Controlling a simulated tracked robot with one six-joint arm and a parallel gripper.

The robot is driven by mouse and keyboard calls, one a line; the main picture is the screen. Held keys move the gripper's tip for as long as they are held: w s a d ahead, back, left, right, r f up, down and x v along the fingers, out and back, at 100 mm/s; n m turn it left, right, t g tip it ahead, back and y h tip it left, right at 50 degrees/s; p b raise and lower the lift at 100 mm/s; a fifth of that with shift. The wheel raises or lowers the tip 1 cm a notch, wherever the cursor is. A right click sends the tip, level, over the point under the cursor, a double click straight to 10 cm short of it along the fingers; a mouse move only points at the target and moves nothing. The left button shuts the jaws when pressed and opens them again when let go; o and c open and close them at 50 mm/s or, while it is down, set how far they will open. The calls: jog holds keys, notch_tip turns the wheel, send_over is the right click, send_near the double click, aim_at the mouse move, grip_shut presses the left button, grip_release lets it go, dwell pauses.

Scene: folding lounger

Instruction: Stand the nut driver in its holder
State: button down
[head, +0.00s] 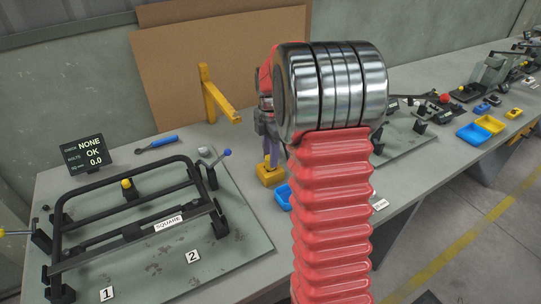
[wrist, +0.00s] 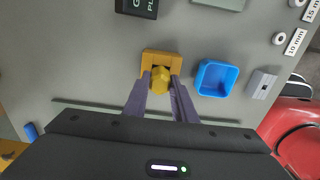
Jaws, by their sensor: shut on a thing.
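A yellow, faceted piece, which looks like the nut driver's handle (wrist: 161,79), is between my gripper's fingertips in the wrist view. My gripper (wrist: 160,88) has purple fingers and is shut on it from both sides. An orange block (wrist: 161,54), which looks like the holder, lies directly under and around the yellow piece. In the head view the block (head: 270,175) stands on the bench below my gripper (head: 271,160). My arm hides part of this spot. The driver's shaft is hidden, so I cannot tell how deep it sits in the block.
A blue tray (wrist: 216,78) stands close to the right of the block. A grey box (wrist: 262,83) lies beyond it. A black lounger frame (head: 130,215) lies on a mat at left. A yellow bracket (head: 215,98) stands behind. A blue-handled tool (head: 160,142) lies on the bench.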

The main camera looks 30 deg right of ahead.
dwell(0.4)
jog(key=c, duration=1.4)
grip_release()
jog(key=shift+r, duration=0.1)
notch_tip(320, 180, up, 14)
jog(key=shift+f, duration=0.2)
